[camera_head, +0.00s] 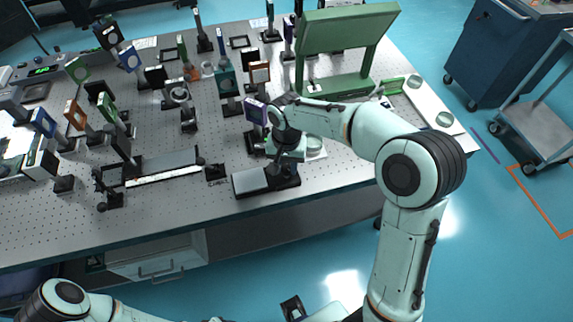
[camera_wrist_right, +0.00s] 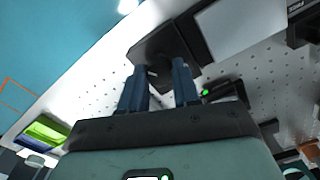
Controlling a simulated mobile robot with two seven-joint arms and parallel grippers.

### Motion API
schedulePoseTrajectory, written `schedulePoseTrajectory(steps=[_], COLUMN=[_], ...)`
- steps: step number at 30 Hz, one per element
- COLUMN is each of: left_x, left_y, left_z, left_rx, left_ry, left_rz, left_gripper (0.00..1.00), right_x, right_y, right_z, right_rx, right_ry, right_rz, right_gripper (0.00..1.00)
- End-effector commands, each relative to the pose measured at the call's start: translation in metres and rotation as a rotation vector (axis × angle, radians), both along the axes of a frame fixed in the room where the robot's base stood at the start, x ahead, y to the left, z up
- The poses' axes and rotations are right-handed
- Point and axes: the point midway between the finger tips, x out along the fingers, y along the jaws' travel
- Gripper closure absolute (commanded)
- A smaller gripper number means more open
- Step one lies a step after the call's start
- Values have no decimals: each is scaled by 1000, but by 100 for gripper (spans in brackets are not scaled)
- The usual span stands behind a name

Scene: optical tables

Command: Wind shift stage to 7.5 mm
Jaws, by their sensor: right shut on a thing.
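The shift stage (camera_head: 250,183) lies near the front edge of the optical table, with a pale top plate and a dark end block (camera_head: 286,181) on its right. My right gripper (camera_head: 284,163) is at this dark end. In the right wrist view, the two dark blue fingers of the right gripper (camera_wrist_right: 160,80) stand either side of a dark part of the stage, which I take to be its knob (camera_wrist_right: 155,74). The fingers are shut on it and hide much of it. The stage's pale plate (camera_wrist_right: 235,28) shows beyond. No scale reading is legible. My left gripper is not in view.
Several mounted optics stand behind the stage on the perforated table (camera_head: 225,225). A long rail-like device (camera_head: 165,168) lies to its left. A green stand (camera_head: 345,45) rises at the back right. A blue cabinet (camera_head: 500,50) and a cart (camera_head: 540,105) stand beyond the table.

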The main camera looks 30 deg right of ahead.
Motion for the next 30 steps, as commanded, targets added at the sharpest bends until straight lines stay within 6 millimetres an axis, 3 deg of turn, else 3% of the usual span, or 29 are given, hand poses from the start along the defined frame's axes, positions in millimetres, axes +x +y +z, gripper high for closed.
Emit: schedulePoseTrajectory(steps=[18,19,21,30], left_x=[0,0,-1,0], left_y=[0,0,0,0], left_z=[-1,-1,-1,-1], left_rx=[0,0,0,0], left_ry=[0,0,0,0], left_rz=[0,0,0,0], left_gripper=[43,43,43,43], right_x=[0,0,0,0], right_y=[0,0,0,0], right_z=[0,0,0,2], right_rx=[-1,-1,-1,0], right_ry=[-1,-1,-1,-1], right_rz=[-44,-44,-44,-44], right_gripper=[99,59,43,43])
